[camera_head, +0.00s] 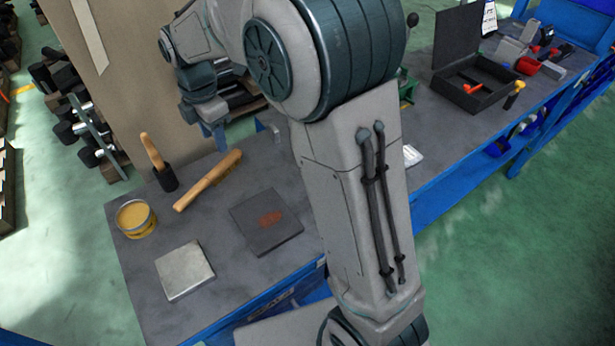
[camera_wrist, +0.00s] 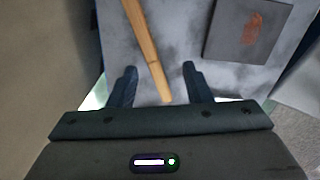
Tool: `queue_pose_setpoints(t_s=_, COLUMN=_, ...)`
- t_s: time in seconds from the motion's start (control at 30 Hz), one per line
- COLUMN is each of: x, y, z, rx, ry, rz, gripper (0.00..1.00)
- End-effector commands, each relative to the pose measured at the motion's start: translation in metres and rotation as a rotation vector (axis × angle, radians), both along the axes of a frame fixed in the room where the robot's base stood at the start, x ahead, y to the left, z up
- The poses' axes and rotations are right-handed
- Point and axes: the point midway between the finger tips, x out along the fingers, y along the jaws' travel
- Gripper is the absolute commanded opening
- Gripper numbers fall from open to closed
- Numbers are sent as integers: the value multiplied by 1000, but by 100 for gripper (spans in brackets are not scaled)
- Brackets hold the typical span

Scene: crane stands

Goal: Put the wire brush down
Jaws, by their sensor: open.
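The wire brush, seen as a long wooden bar (camera_head: 208,180), lies on the grey workbench top (camera_head: 205,228), slanting up to the right; its bristles cannot be made out. In the wrist view its wooden length (camera_wrist: 146,45) runs from the top edge down between my fingers. My gripper (camera_head: 214,136) is open, up and to the right of the brush in the head view. In the wrist view the spread fingers of my gripper (camera_wrist: 159,68) show on either side of the wood, with no visible contact. The gap in depth is hard to tell.
A wooden-handled tool with a black end (camera_head: 166,178) stands left of the brush. A round yellow tin (camera_head: 136,218), a metal block (camera_head: 185,271) and a dark plate with a rusty patch (camera_head: 266,222) share the bench. An open black case (camera_head: 474,96) lies farther right.

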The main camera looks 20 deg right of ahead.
Motion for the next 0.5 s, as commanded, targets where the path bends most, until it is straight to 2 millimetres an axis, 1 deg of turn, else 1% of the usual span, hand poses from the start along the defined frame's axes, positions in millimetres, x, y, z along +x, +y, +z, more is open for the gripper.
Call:
queue_pose_setpoints(t_s=0.03, x=-10, y=-14, z=10, rx=6, ry=-15, rz=-99, gripper=45)
queue_pose_setpoints(t_s=0.2, x=-50, y=-58, z=30, rx=38, ry=-58, rz=-505, gripper=45)
queue_pose_setpoints(t_s=0.33, x=-84, y=-87, z=39, rx=72, ry=-87, rz=-816, gripper=45)
queue_pose_setpoints(t_s=0.5, x=-131, y=-120, z=41, rx=129, ry=-118, rz=-1222, gripper=45)
